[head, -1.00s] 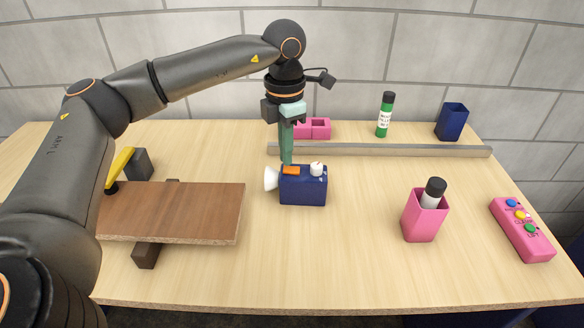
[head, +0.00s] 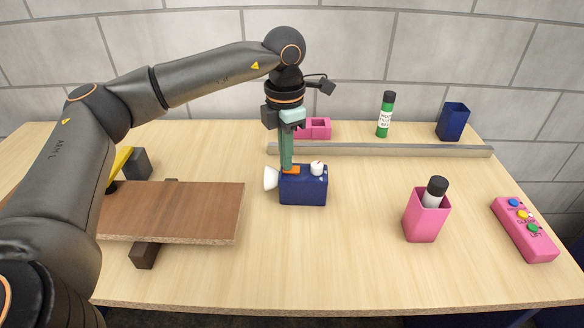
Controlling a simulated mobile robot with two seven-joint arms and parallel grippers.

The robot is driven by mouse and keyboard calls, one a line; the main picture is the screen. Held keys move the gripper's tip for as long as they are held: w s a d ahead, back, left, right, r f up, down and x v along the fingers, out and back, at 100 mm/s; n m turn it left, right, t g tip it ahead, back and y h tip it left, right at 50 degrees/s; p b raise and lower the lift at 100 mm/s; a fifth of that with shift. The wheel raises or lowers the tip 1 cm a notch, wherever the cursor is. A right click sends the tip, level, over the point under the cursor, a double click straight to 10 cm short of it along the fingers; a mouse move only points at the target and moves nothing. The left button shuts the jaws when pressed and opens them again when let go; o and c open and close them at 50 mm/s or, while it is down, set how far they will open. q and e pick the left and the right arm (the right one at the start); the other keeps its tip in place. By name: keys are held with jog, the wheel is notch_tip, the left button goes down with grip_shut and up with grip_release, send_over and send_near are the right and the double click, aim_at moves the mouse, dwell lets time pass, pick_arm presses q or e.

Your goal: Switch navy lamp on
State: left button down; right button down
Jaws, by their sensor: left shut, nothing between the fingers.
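The navy lamp (head: 304,190) is a small dark blue box on the table with a white cone at its left end. On its top are an orange switch (head: 292,170) and a white knob (head: 317,168). My left gripper (head: 287,165) points straight down, shut and empty, with its fingertips at the orange switch. The fingertips hide part of the switch; they look to be touching it. I cannot tell whether the lamp is lit. My right gripper is not in view.
A brown board (head: 170,211) lies on a dark support at the left, by a yellow-handled tool (head: 121,163). A grey rail (head: 380,150) runs behind the lamp. A pink cup (head: 424,220) with a bottle and a pink button box (head: 524,230) stand right. The table front is clear.

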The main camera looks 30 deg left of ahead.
pick_arm(q)
jog(key=shift+f, duration=0.15)
jog(key=shift+r+p, duration=2.85)
jog(key=shift+r, duration=0.7)
jog(key=shift+f, duration=0.1)
